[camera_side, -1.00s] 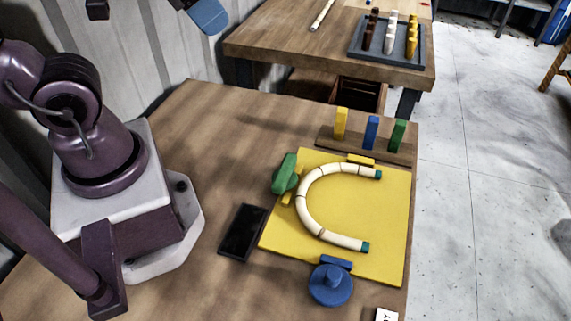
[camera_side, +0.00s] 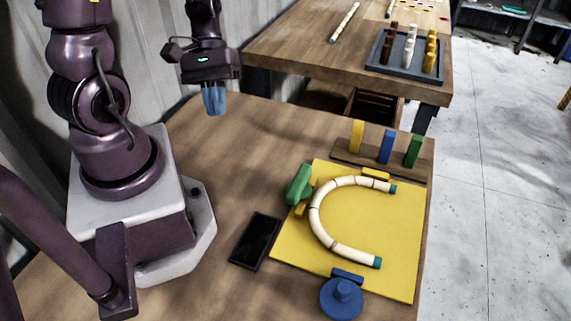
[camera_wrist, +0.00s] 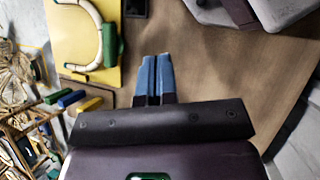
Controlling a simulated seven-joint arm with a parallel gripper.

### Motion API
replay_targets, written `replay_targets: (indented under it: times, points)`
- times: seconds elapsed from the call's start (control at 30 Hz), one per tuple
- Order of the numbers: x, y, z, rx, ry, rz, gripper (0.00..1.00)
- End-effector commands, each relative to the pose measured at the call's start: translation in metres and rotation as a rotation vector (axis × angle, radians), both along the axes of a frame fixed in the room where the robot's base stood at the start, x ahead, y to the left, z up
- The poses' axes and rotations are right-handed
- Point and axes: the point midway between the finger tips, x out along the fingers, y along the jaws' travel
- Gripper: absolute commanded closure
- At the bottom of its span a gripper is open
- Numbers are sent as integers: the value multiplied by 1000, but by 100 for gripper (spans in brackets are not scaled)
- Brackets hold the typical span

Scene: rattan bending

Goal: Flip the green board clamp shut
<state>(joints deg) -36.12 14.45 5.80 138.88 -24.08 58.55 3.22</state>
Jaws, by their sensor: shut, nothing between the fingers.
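The green board clamp (camera_side: 299,185) sits at the left edge of the yellow board (camera_side: 385,260), beside the curve of a bent rattan piece (camera_side: 317,214). It also shows in the wrist view (camera_wrist: 110,46). I cannot tell its exact hinge position. My gripper (camera_side: 215,110) is shut and empty, with blue fingers pointing down. It hangs above the back of the table, to the left of and behind the green clamp, apart from it. In the wrist view the fingertips (camera_wrist: 155,58) touch each other over bare wood.
A blue clamp (camera_side: 342,297) is at the board's front edge. A wooden rack with yellow (camera_side: 357,136), blue (camera_side: 387,147) and green (camera_side: 413,151) blocks stands behind the board. A black tablet-like slab (camera_side: 255,241) lies left of it. The wood between gripper and clamp is clear.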

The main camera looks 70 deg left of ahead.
Motion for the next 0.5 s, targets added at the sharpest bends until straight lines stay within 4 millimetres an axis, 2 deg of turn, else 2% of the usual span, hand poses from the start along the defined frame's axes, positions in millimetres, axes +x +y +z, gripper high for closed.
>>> replay_targets:
  times: [0.03, 0.2, 0.5]
  points:
    - [-4, 1, -11, -62, 42, 74, 100]
    - [-12, 0, -39, -261, 142, 323, 100]
    - [-16, 1, -89, -587, 247, 801, 100]
